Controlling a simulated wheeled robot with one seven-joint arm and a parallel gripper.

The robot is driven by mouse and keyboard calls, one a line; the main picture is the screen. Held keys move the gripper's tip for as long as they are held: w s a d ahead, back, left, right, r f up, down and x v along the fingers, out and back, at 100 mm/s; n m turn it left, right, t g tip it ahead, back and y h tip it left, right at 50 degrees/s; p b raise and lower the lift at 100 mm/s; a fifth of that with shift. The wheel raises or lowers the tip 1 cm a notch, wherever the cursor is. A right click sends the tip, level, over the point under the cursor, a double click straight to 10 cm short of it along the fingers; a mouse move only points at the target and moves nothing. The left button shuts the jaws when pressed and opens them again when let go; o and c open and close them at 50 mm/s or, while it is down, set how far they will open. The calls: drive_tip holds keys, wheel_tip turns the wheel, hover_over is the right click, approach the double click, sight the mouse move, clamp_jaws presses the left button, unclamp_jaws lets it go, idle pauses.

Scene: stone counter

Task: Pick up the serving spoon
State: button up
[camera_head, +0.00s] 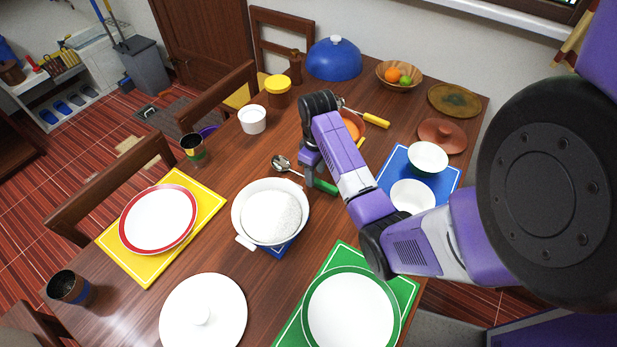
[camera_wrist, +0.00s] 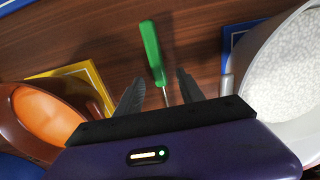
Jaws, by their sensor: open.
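The serving spoon has a silver bowl (camera_head: 281,162) and a green handle (camera_head: 325,187). It lies on the wooden table between the white pot and the blue mat. In the head view my gripper (camera_head: 311,176) is over the spoon's middle, which it partly hides. In the wrist view the green handle (camera_wrist: 151,50) points away from me, and its thin metal shaft runs back between my gripper's two dark fingers (camera_wrist: 159,76). The fingers are open, one on each side of the shaft. The spoon's bowl is hidden there. I cannot tell the exact height of the fingertips above the table.
A white pot (camera_head: 236,212) with white contents stands close by; its wall (camera_wrist: 243,50) is right of my fingers. A yellow-handled utensil (camera_head: 375,118) lies behind. White bowls (camera_head: 428,153) stand on a blue mat (camera_head: 450,185).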

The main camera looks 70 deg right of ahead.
drive_tip(key=shift+f, duration=1.55)
drive_tip(key=shift+c, duration=0.3)
clamp_jaws()
drive_tip(key=shift+r, duration=0.2)
